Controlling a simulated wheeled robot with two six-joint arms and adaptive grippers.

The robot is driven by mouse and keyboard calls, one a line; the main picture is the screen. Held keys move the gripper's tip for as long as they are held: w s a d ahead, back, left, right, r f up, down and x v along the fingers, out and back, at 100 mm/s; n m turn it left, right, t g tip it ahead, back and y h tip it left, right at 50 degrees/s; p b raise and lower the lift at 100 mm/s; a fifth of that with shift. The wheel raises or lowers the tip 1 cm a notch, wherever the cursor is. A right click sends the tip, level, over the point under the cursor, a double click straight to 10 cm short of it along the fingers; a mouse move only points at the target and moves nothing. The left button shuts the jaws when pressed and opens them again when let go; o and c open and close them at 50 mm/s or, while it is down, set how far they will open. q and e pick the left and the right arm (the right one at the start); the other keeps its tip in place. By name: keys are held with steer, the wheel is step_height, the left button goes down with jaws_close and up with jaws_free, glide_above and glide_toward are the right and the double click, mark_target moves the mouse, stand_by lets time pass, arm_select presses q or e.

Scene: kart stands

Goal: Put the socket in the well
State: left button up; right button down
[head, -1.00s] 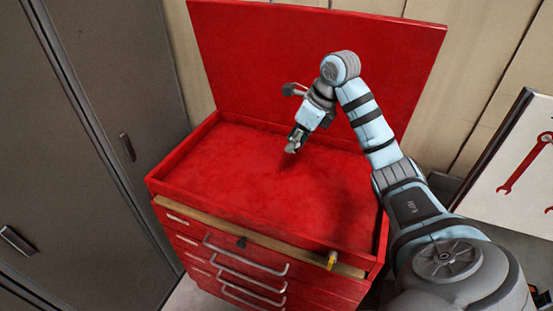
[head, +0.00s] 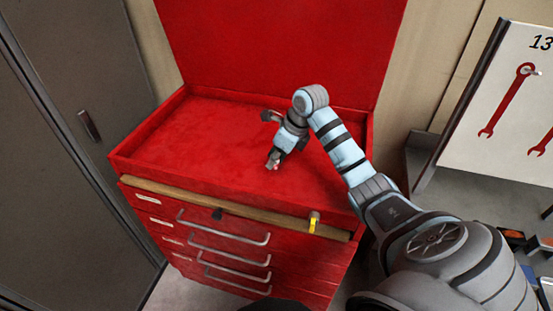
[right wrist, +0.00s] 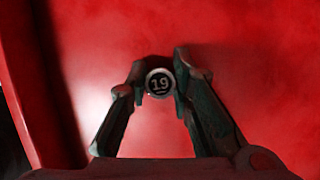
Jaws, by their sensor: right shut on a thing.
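My right gripper (head: 273,162) is over the red top well (head: 190,140) of the tool chest. In the right wrist view its two fingers (right wrist: 160,84) are shut on a small round socket (right wrist: 159,83). In the head view the socket is too small to make out clearly between the fingertips. I cannot tell whether it touches the well floor. The rest of the well floor looks empty. My left gripper is in neither view.
The red lid (head: 280,45) stands open behind the well. A wooden front edge (head: 170,198) carries a yellow item (head: 313,222) at the right. Drawers with handles (head: 228,243) lie below. A grey cabinet (head: 75,100) stands left, and a wrench board (head: 505,110) right.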

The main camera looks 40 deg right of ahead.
steer(key=shift+w, duration=0.1)
steer(key=c, duration=1.9)
jaws_free()
steer(key=shift+f, duration=0.2)
steer(key=o, duration=0.5)
steer(key=shift+r, duration=0.1)
steer(key=shift+r, duration=0.35)
steer(key=v, duration=1.1)
steer(key=shift+r, duration=0.3)
